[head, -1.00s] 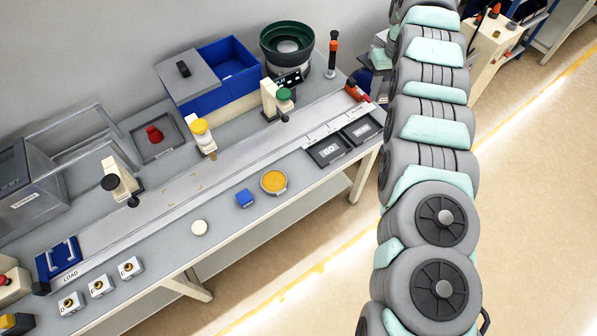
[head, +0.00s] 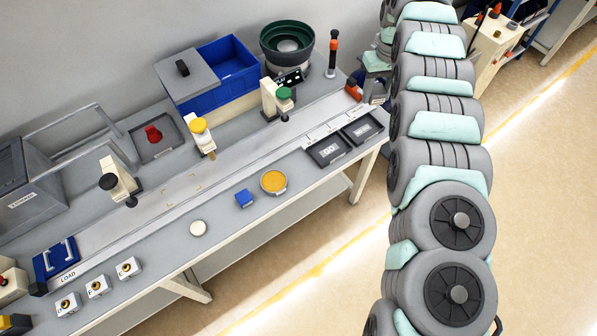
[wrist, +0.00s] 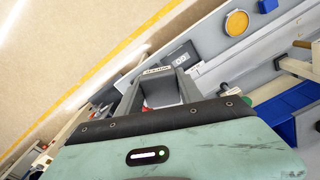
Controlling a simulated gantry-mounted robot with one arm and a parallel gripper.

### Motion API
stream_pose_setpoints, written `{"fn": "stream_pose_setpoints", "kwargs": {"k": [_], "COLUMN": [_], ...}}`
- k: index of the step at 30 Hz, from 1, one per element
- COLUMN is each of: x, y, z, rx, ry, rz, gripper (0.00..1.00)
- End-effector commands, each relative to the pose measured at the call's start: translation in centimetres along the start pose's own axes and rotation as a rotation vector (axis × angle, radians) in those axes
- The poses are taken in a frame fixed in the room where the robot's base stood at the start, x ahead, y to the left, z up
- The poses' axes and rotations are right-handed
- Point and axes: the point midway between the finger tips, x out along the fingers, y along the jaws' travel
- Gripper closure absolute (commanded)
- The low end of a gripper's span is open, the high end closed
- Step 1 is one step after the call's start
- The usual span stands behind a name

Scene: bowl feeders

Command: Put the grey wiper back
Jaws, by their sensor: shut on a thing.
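My gripper (wrist: 160,88) shows in the wrist view, with its dark grey fingers past the edge of its teal housing. A bit of red shows beside the fingers. In the head view my gripper is largely hidden behind my arm, near the right end of the bench (head: 225,215). The wiper cannot be made out there.
Two dark labelled trays (head: 328,151) lie near the bench's right end. A red-orange object (head: 353,90), a black post with an orange top (head: 333,52), a green feeder bowl (head: 287,45) and a blue bin (head: 228,68) stand behind. A yellow disc (head: 273,181) lies near the front edge.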

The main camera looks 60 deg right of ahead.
Motion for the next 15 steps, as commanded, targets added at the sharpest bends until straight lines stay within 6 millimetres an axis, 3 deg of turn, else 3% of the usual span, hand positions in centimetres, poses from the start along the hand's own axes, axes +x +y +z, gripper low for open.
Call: {"fn": "stream_pose_setpoints", "kwargs": {"k": [15], "x": [1.11], "y": [-0.78], "z": [-0.4], "rx": [-0.029], "ry": [-0.004], "rz": [0.013], "gripper": [0.95]}}
